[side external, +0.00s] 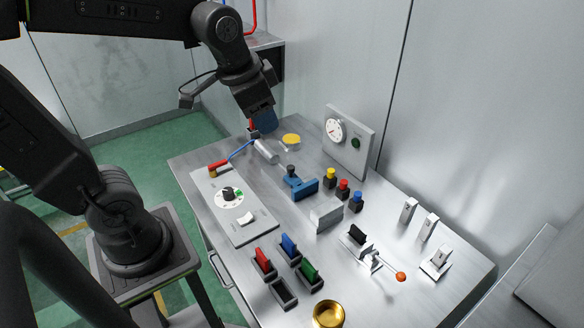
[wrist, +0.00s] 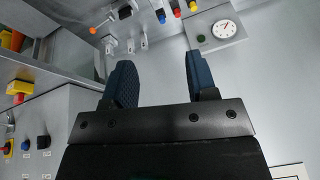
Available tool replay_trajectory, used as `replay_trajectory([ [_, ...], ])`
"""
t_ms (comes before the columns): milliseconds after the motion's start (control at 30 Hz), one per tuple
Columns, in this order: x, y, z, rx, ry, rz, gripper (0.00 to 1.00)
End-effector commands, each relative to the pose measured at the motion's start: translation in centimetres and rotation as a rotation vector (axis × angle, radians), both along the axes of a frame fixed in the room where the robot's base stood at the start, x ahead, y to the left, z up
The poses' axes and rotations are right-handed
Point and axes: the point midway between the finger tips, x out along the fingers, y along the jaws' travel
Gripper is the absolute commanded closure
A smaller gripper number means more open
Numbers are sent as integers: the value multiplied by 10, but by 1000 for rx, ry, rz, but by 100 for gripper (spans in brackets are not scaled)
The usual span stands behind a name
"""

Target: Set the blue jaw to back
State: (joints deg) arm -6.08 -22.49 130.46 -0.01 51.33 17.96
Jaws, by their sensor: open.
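A blue vise-like piece (side external: 303,187), which looks like the blue jaw, sits on the metal table near its middle. A dark round knob (side external: 291,170) stands at its back end. I cannot tell its setting from here. My gripper (side external: 264,122) is above the back of the table, behind and to the left of the blue piece, and apart from it. In the wrist view my gripper (wrist: 160,78) shows two blue fingers spread with nothing between them. I cannot make out the blue jaw in the wrist view.
A grey cylinder (side external: 265,151) and yellow disc (side external: 291,139) lie near my gripper. A dial panel (side external: 349,141) stands behind. Yellow, red and blue knobs (side external: 343,189) are right of the blue piece. A control plate (side external: 233,206) lies left, colored holders (side external: 288,246) in front.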

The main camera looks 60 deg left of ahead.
Motion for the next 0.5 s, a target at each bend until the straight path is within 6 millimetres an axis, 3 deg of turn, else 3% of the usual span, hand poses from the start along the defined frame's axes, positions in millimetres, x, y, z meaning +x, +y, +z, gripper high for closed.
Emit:
replay_trajectory([
  [100, 41, 22, -15, 38, 78, -86, 48],
  [267, 89, 56, -44, 72, 168, -214, 48],
  [500, 145, 114, -113, 82, 290, -413, 48],
])
